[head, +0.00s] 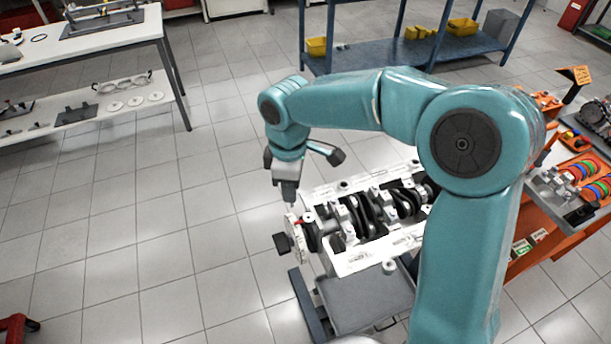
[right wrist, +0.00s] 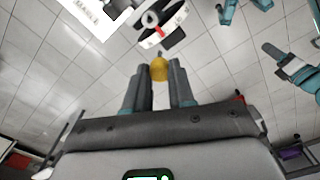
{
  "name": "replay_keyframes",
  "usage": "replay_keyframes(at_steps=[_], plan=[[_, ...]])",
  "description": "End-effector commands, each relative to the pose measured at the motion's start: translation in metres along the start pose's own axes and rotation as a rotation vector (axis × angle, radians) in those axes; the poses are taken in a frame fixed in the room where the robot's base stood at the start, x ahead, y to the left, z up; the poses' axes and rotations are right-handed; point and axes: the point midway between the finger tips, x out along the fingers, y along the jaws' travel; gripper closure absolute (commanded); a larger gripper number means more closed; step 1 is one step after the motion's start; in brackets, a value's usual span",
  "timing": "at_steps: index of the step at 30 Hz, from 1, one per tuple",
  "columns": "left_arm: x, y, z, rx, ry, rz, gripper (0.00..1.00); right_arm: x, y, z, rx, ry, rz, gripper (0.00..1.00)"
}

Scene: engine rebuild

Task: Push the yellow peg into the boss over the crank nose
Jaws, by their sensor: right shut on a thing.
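My right gripper (head: 289,199) points down at the left end of the engine block (head: 372,262), just above the pale round front plate (head: 298,238). In the right wrist view my right gripper (right wrist: 159,92) is shut on the yellow peg (right wrist: 159,69), which sticks out past the fingertips. A pale ring (right wrist: 151,19), which looks like the boss, shows ahead of the peg on the plate with a red mark. The peg appears apart from the ring. The peg is too small to make out in the head view.
The crankshaft (head: 375,212) lies along the block's top. A grey tray (head: 368,305) sits below the block. An orange cart (head: 540,245) with parts stands at the right, and a white bench (head: 85,45) at the far left. The tiled floor left of the block is clear.

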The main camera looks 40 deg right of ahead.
Motion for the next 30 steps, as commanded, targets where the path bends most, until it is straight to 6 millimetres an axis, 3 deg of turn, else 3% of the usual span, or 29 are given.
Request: replay_keyframes(at_steps=[6,12,20,30], plan=[[0.0,0.0,0.0,0.0,0.0,0.0,0.57,-0.012,0.004,0.028,-0.501,0.001,0.0,1.0],[0.0,0.0,0.0,0.0,0.0,0.0,0.57,-0.016,0.005,0.038,-0.727,0.002,-0.001,1.0],[0.009,-0.003,0.0,0.0,0.0,0.0,0.57,-0.006,0.005,0.038,-0.76,0.002,-0.001,1.0],[0.037,-0.013,-0.001,0.0,0.0,0.0,0.57,0.029,0.006,0.036,-0.759,0.001,-0.002,1.0]])
